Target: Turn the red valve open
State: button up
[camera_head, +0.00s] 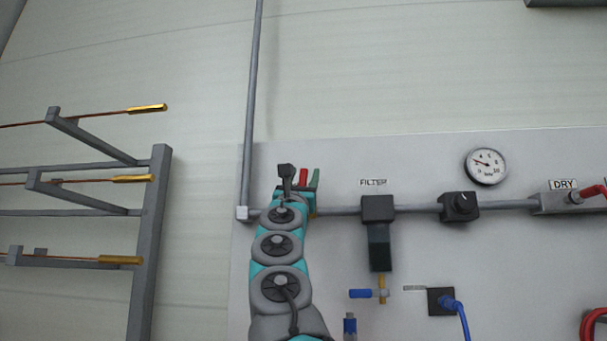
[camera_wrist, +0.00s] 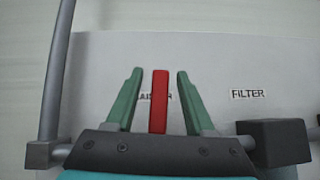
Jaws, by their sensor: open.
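The red valve handle (camera_wrist: 159,101) stands upright between the two green fingers of my gripper (camera_wrist: 154,88) in the wrist view, with a gap on each side. The fingers are open, and I see no contact with the handle. In the head view the red handle (camera_head: 303,175) shows just past the end of my arm, beside a green fingertip of my gripper (camera_head: 304,178). The valve body and the base of the handle are hidden behind my gripper and arm.
A grey pipe runs along the panel (camera_head: 420,160) to a FILTER unit (camera_head: 378,208), a black regulator (camera_head: 459,206) and a DRY block (camera_head: 561,201). A gauge (camera_head: 486,166) sits above. A blue-handled valve (camera_head: 366,293) hangs below the filter. A metal rack (camera_head: 150,230) stands left.

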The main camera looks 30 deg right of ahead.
grip_shut()
dwell(0.4)
dwell(1.0)
